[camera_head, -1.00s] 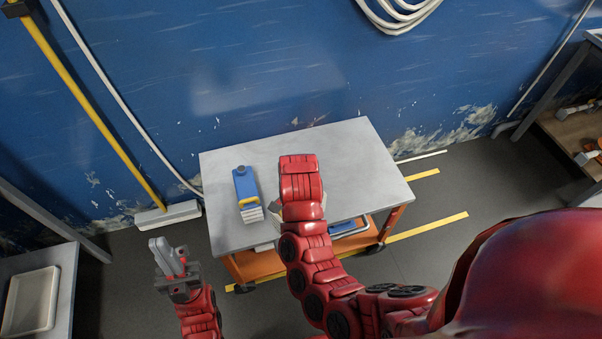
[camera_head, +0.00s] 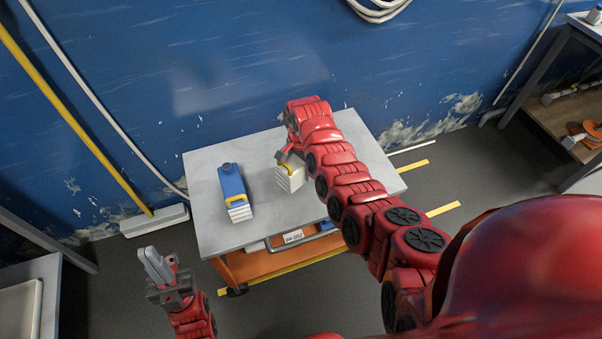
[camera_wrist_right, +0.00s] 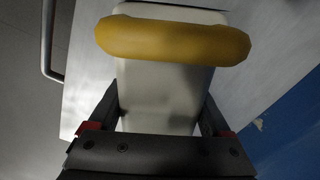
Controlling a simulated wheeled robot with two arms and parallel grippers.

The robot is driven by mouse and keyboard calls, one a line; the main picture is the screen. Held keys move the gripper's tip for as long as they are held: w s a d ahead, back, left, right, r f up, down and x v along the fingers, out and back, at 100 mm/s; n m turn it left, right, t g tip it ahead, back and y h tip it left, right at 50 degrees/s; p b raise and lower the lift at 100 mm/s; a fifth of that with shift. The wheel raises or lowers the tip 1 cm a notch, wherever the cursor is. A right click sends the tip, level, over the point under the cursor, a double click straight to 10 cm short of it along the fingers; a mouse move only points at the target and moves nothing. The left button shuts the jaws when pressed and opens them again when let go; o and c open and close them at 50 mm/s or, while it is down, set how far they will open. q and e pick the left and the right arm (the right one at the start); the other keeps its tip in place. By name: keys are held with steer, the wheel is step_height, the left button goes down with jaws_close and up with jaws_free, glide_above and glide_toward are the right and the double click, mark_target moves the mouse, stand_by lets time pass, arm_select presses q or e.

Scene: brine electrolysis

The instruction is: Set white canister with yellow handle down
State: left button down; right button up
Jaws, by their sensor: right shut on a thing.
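The white canister with a yellow handle (camera_head: 291,181) is upright at the middle of the grey cart top (camera_head: 246,154). I cannot tell whether its base touches the top. My right gripper (camera_head: 287,160) reaches it from behind and above. In the right wrist view the white canister body (camera_wrist_right: 166,92) sits between the two dark fingers of the right gripper (camera_wrist_right: 160,112), which is shut on it, with the yellow handle across the view. My left gripper (camera_head: 160,266) is in front and to the left, away from the cart, holding nothing I can see; its finger gap is unclear.
The cart top is clear at the front right, partly under my right arm. A blue wall (camera_head: 230,70) rises behind the cart. A table with a pale tray (camera_head: 18,310) is at lower left.

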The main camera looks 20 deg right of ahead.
steer(key=shift+w+d+f, duration=0.15)
steer(key=shift+d+f, duration=0.05)
steer(key=shift+f, duration=1.6)
steer(key=shift+b, duration=0.35)
steer(key=o, duration=1.4)
steer(key=shift+f, duration=0.1)
steer(key=shift+c, duration=0.2)
steer(key=shift+r, duration=0.5)
step_height(320, 180, up, 11)
steer(key=shift+r+p, duration=0.15)
steer(key=shift+p, duration=0.3)
